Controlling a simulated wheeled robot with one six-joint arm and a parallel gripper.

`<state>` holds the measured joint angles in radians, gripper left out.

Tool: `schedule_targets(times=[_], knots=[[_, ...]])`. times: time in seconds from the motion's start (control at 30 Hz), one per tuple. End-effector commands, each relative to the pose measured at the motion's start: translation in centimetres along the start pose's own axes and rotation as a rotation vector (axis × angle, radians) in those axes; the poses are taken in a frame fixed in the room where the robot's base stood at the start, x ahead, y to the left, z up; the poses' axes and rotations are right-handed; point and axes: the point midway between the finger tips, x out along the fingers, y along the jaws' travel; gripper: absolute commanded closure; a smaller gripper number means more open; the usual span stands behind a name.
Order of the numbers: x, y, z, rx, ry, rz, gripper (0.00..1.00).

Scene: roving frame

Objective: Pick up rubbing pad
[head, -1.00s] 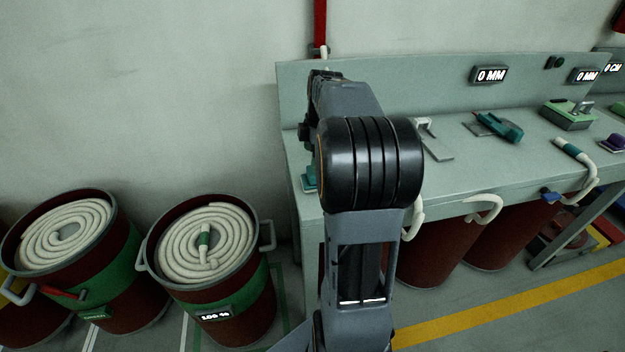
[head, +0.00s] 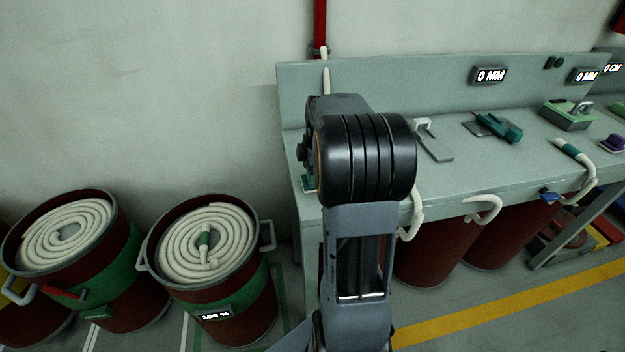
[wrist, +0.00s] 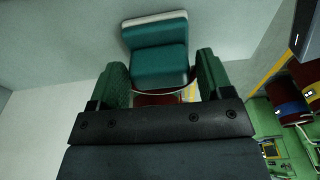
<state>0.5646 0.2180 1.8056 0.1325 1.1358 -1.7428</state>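The rubbing pad seems to be the teal block with a pale strip along its far edge in the wrist view (wrist: 158,62). My gripper (wrist: 163,72) shows there as two green fingers spread apart, one on each side of the block. The block's near end lies between the fingers. A narrow gap shows on the right; on the left I cannot tell whether it touches. In the head view a bit of teal (head: 309,183) shows at the bench's left end, mostly hidden by my arm. My fingers are hidden in that view.
The grey-green bench (head: 450,180) carries a metal bracket (head: 434,140), a teal tool (head: 497,127) and a green box (head: 568,114). White hooks (head: 484,208) hang at its front edge. Two drums of coiled rope (head: 207,245) (head: 66,235) stand on the left. A wall rises behind.

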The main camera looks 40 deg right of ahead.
Motion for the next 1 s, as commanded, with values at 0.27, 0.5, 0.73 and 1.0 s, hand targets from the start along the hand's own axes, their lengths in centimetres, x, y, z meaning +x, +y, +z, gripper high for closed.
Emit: schedule_targets(times=[0.27,0.5,0.73,1.0], knots=[[0.0,0.0,0.0,0.0,0.0,0.0,0.54],[-0.1,0.0,0.0,0.0,0.0,0.001,0.68],[-0.4,0.0,0.0,0.0,0.0,0.002,0.68],[-3.4,0.0,-0.4,0.0,-0.001,0.005,0.68]])
